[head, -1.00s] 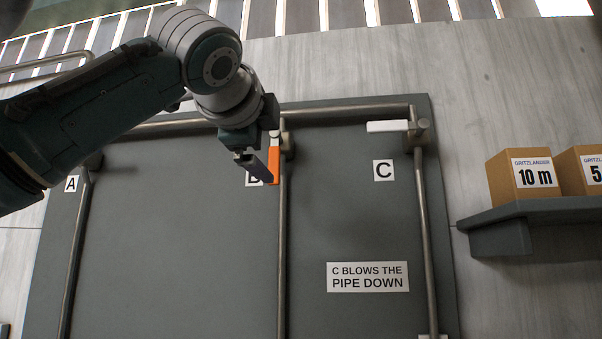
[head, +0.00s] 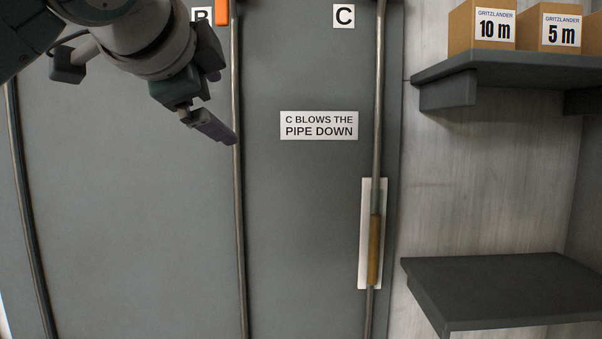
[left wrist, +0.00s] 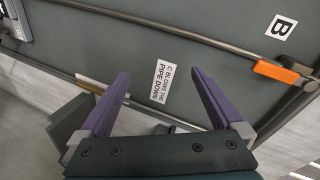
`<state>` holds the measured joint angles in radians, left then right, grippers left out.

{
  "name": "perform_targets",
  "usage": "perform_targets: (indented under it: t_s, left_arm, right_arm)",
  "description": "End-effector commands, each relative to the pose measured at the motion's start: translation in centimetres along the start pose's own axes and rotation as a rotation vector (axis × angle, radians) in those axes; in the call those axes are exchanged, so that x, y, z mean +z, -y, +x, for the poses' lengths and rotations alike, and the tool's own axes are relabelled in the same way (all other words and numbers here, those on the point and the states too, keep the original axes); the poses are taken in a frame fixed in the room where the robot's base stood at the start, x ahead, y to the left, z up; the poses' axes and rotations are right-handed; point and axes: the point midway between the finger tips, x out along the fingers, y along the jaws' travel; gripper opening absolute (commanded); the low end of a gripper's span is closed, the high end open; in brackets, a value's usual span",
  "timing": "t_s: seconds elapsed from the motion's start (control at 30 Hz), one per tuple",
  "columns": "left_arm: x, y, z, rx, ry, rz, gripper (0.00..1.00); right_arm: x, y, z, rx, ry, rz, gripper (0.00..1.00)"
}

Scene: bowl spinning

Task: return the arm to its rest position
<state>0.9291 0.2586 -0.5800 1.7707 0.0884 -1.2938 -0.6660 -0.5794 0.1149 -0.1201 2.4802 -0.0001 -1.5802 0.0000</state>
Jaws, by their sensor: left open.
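My left gripper (head: 212,127) is at the upper left of the head view, in front of the grey panel (head: 120,210) and just left of the middle pipe (head: 240,230). In the left wrist view its two purple fingers (left wrist: 160,100) are spread wide with nothing between them. An orange handle (head: 222,12) on the middle pipe is cut off by the top edge of the head view. It also shows at the right of the left wrist view (left wrist: 283,72), apart from the fingers. My right gripper is not in view.
A sign (head: 319,125) about C and the pipe is on the panel, below label C (head: 344,16). The right pipe has a white-backed section with a brown filling (head: 374,249). An upper shelf (head: 480,70) holds boxes marked 10 m (head: 494,26) and 5 m (head: 560,30). A lower shelf (head: 500,280) is bare.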

Motion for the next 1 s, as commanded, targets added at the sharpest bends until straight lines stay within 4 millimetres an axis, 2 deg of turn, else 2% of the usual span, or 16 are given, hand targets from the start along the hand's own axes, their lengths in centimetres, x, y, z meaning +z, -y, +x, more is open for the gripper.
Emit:
perform_targets:
  t_s: [0.03, 0.1, 0.27, 0.3, 0.4, 0.5, 0.6, 0.73, 0.83, 1.0]
  left_arm:
    - [1.1, -3.9, -0.1, 0.074, 0.011, -0.078, 1.00]
    - [2.6, -8.5, -0.9, 0.161, 0.039, -0.194, 1.00]
    - [6.4, -18.4, -4.4, 0.341, 0.155, -0.460, 1.00]
    - [7.4, -20.7, -5.6, 0.382, 0.195, -0.523, 1.00]
    - [9.9, -25.8, -9.4, 0.470, 0.312, -0.679, 1.00]
    - [12.4, -30.1, -13.8, 0.539, 0.449, -0.819, 1.00]
    - [14.3, -33.2, -18.2, 0.584, 0.584, -0.929, 1.00]
    - [16.1, -35.5, -22.6, 0.610, 0.722, -1.019, 1.00]
    - [16.8, -36.3, -24.6, 0.617, 0.783, -1.053, 1.00]
    - [17.1, -36.6, -25.3, 0.619, 0.808, -1.068, 1.00]
  right_arm:
    - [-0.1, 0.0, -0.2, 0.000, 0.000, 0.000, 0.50]
    - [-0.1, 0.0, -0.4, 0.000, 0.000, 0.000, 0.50]
    - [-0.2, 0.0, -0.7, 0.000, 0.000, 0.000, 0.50]
    - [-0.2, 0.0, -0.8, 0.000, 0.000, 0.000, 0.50]
    - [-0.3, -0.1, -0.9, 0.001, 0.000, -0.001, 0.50]
    - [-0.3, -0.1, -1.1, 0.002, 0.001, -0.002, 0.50]
    - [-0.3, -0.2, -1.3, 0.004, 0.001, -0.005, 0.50]
    - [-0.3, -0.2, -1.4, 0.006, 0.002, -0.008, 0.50]
    - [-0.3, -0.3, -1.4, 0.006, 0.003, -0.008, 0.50]
    - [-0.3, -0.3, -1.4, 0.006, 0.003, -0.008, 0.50]
